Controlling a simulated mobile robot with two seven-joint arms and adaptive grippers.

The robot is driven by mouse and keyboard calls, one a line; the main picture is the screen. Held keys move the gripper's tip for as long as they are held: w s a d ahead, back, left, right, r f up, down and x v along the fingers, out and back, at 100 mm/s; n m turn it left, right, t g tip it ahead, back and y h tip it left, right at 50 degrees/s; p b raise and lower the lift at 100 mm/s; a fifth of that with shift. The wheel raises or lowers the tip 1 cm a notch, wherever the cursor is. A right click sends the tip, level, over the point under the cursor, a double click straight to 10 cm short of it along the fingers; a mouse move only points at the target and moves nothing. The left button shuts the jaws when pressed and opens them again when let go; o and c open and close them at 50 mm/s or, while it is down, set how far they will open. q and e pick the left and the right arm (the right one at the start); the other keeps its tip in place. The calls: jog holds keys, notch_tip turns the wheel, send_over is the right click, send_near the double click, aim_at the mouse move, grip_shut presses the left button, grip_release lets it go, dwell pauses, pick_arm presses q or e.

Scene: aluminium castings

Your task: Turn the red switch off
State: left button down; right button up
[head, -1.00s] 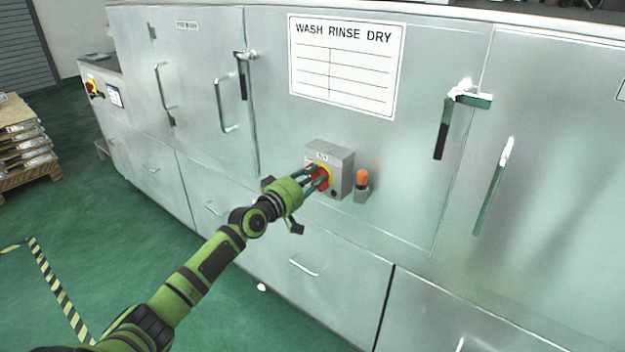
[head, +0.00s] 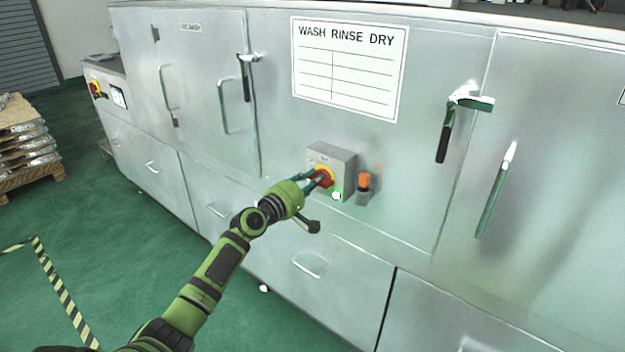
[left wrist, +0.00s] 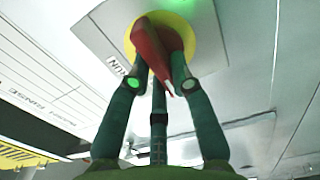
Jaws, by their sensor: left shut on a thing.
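The red switch (head: 326,178) is a rotary handle on a yellow disc, on the front of a small grey box (head: 344,160) fixed to the metal washer cabinet. My left gripper (head: 317,179) is shut on the red switch. In the left wrist view, the red switch (left wrist: 152,45) lies between the gripper's fingers (left wrist: 160,78), slanted in the picture, with the yellow disc (left wrist: 206,32) behind it. A small light (head: 336,195) low on the box glows green-white. The fingers hide part of the handle in the head view. My right gripper is not in view.
An orange-topped knob or lamp (head: 365,182) sits close right of the box. Door handles (head: 445,130) project from the cabinet. Another red and yellow switch (head: 95,88) is at the far left end. A pallet of castings (head: 22,150) stands at left. The green floor in front is open.

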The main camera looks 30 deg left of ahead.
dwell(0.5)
pick_arm(q)
jog(key=c, duration=1.1)
grip_release()
jog(key=s+a, duration=0.1)
jog(key=s, duration=1.1)
